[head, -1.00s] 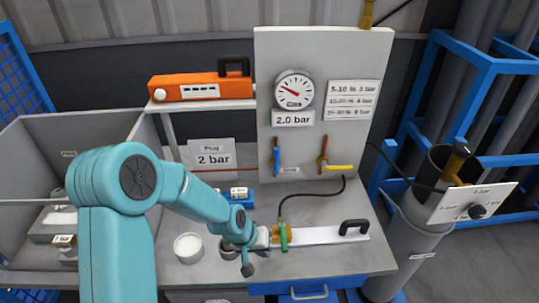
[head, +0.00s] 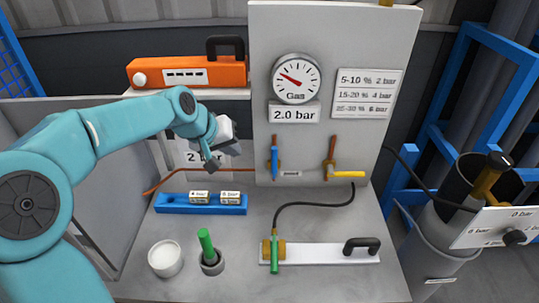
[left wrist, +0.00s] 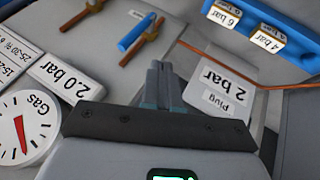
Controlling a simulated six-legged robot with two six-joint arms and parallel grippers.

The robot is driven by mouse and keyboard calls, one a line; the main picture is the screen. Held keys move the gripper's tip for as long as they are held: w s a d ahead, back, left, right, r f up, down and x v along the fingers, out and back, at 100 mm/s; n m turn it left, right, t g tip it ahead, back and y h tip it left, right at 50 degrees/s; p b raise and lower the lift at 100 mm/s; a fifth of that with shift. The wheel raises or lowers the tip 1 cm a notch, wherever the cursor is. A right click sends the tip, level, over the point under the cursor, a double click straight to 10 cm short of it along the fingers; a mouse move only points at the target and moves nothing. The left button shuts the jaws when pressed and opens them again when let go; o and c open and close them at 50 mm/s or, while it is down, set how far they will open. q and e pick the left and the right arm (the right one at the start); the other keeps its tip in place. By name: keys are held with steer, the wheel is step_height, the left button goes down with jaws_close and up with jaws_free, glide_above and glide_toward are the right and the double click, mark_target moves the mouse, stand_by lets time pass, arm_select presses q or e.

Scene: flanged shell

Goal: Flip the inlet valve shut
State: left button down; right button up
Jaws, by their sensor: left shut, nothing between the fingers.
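On the grey panel, a valve with a blue lever (head: 274,161) hangs with its lever downward; it also shows in the left wrist view (left wrist: 137,33). To its right, a valve with a yellow lever (head: 348,174) has its lever level. A brass valve with a green lever (head: 275,257) sits on a white plate on the counter. I cannot read which valve is the inlet. My left gripper (head: 215,163) is shut and empty, left of the blue-lever valve and apart from it; its fingers (left wrist: 161,75) show in the left wrist view. My right gripper is not in view.
A gauge (head: 296,78) and a "2.0 bar" label (head: 294,114) are on the panel. A "2 bar" plug sign (left wrist: 222,83) stands behind my gripper. A blue rack (head: 175,207), white cup (head: 165,260) and green stick in a holder (head: 206,244) stand on the counter. A black hose (head: 310,205) crosses it.

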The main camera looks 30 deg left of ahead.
mark_target(274, 160)
arm_select(q)
steer(key=w+d+f+p, duration=0.3)
steer(key=w+f, duration=0.4)
steer(key=w, duration=0.1)
steer(key=shift+w, duration=0.15)
stand_by(0.7)
stand_by(0.4)
